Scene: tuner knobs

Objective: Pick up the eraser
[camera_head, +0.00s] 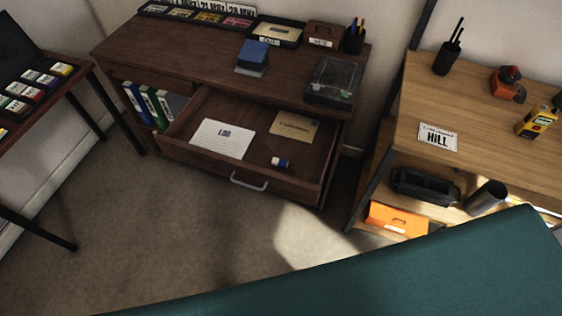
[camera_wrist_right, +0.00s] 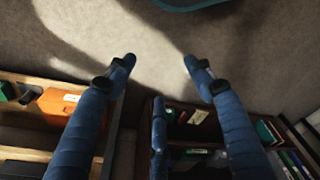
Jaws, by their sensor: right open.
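The eraser (camera_head: 280,163), small, blue and white, lies in the open drawer (camera_head: 172,147) of the dark wooden desk, near the drawer's front right. A white notepad (camera_head: 223,139) lies to its left and a tan envelope (camera_head: 293,126) behind it. My right gripper (camera_wrist_right: 158,62) shows only in the right wrist view. I cannot make out the eraser in that view. My left gripper is in neither view.
The drawer's metal handle (camera_head: 249,182) juts out in front. Right of the desk stands a light wooden shelf unit (camera_head: 470,105) with an orange box (camera_head: 397,218) low down. Binders (camera_head: 148,103) stand left of the drawer. A side table (camera_head: 75,82) is at far left. Carpet in front is clear.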

